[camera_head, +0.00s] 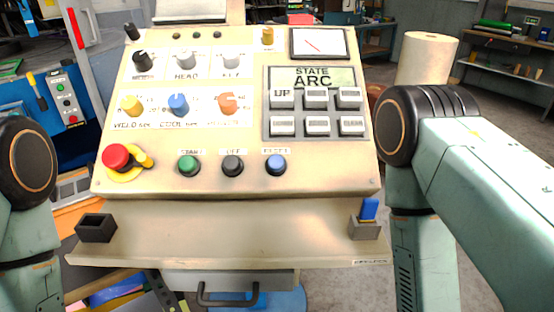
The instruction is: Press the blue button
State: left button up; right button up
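The blue button (276,164) is a round push button on the lower row of the cream control panel (225,188). The label above it seems to read RESET. A black button (232,165) and a green button (188,166) sit to its left. Nothing covers the blue button and nothing touches it. Only links of my two arms show, at the left and right edges. Neither gripper shows in the view.
A red emergency stop (116,157) is at the panel's lower left. Above are coloured knobs, including a blue one (178,104), and grey keys (316,125). A ledge (230,235) below carries a black holder (96,228) and a blue piece (369,208) in another holder.

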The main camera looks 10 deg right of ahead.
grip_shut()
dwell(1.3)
